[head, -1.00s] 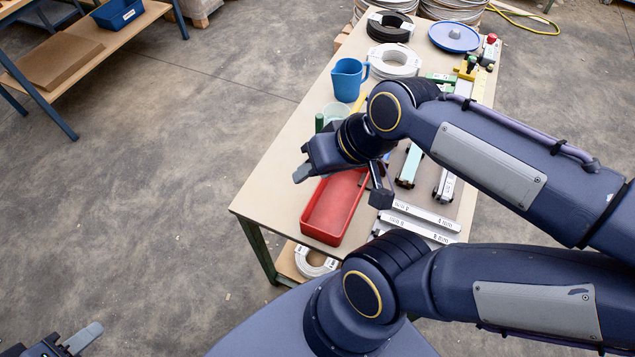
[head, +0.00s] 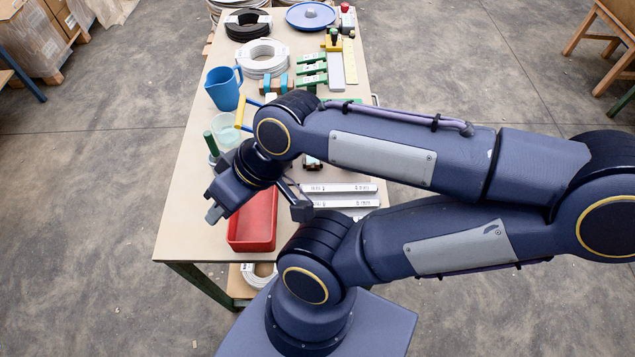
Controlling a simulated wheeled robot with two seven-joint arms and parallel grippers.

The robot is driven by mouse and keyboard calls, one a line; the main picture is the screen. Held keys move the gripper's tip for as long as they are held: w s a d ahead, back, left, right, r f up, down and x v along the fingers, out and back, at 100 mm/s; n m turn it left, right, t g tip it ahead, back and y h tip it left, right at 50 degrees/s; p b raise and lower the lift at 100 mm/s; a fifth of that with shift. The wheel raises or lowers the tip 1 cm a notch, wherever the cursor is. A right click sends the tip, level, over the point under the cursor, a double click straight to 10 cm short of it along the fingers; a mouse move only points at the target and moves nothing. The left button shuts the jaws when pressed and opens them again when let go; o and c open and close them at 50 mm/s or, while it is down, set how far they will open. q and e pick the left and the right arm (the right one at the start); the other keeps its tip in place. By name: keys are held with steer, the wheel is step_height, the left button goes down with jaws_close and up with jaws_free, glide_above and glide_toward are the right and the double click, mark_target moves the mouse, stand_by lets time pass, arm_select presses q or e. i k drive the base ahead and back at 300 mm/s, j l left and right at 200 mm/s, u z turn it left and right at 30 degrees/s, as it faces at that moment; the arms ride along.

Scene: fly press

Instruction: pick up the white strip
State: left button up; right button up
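Two pale flat strips with dark markings lie side by side on the table, to the right of the red tray: a far strip (head: 340,188) and a near strip (head: 345,203). I cannot tell which one the task names. Their left ends are close to or behind my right gripper. My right gripper (head: 257,211) reaches in from the right, with its two fingers spread wide apart over the red tray (head: 251,241). Nothing shows between the fingers. My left gripper is out of view.
The table (head: 190,215) also holds a blue jug (head: 222,90), a clear cup (head: 226,131), wire coils (head: 262,58), a blue lid (head: 310,16) and green-and-white blocks (head: 311,70). My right arm hides part of the table. The table's left margin is clear.

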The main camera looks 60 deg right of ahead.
mark_target(366, 204)
steer(key=z, duration=2.5)
